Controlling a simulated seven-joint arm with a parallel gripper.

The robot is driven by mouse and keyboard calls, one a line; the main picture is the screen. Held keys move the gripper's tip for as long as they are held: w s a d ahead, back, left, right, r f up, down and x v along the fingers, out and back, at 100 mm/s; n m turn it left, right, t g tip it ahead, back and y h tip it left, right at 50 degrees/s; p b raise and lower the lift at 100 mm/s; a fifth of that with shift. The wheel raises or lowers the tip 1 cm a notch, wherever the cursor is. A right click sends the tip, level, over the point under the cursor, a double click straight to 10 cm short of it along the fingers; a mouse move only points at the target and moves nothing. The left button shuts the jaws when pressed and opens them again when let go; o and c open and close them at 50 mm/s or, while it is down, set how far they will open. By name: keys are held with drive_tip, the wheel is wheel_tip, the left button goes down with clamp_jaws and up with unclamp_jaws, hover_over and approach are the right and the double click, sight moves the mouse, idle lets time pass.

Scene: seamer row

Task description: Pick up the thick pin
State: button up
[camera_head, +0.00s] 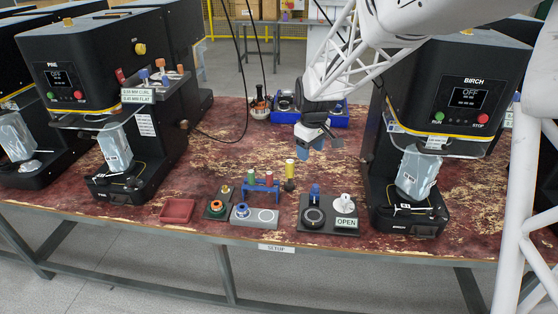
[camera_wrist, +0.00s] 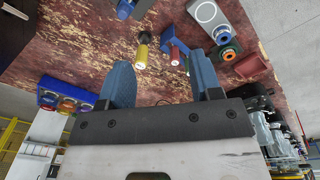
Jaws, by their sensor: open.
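A blue rack (camera_head: 262,186) on the setup table holds a green pin (camera_head: 252,176) and a red pin (camera_head: 269,178). A yellow-topped pin with a dark lower part (camera_head: 290,170) stands upright just right of the rack. No label shows which is the thick pin. My gripper (camera_head: 318,145) is above the table, behind and right of these pins, with blue fingers apart and nothing between them. In the wrist view the yellow-topped pin (camera_wrist: 141,52) and the red pin (camera_wrist: 175,55) show beyond the fingers, clear of them.
A grey block with a ring (camera_head: 257,217), a dark plate with an OPEN sign (camera_head: 346,223) and a red tray (camera_head: 177,210) lie along the front. Black seamers PINE (camera_head: 75,60) and BIRCH (camera_head: 465,65) stand either side. A blue bin (camera_head: 283,117) is behind.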

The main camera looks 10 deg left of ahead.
sight(269, 180)
drive_tip(key=w+a+f+n, duration=0.1)
drive_tip(key=w+a+f, duration=0.2)
drive_tip(key=a+f, duration=0.1)
drive_tip(key=w+a+f+n, duration=0.2)
drive_tip(key=w+a+f, duration=0.2)
drive_tip(key=a+f, duration=0.1)
drive_tip(key=w+a+f+n, duration=0.1)
drive_tip(key=w+a+f, duration=0.2)
drive_tip(key=f, duration=0.3)
drive_tip(key=shift+w+a+f+n+g, duration=0.1)
drive_tip(key=shift+a+n+g, duration=0.1)
drive_tip(key=shift+a, duration=0.2)
drive_tip(key=shift+w+a+n+g, duration=0.1)
drive_tip(key=shift+a+g, duration=0.1)
drive_tip(key=shift+a, duration=0.15)
drive_tip(key=shift+f, duration=1.35)
drive_tip(key=shift+w+a+f, duration=0.1)
drive_tip(key=shift+a+f, duration=0.1)
drive_tip(key=shift+f, duration=1.1)
drive_tip(key=shift+a+f, duration=0.2)
drive_tip(key=shift+f, duration=1.1)
drive_tip(key=c, duration=0.9)
drive_tip(key=shift+c, duration=0.2)
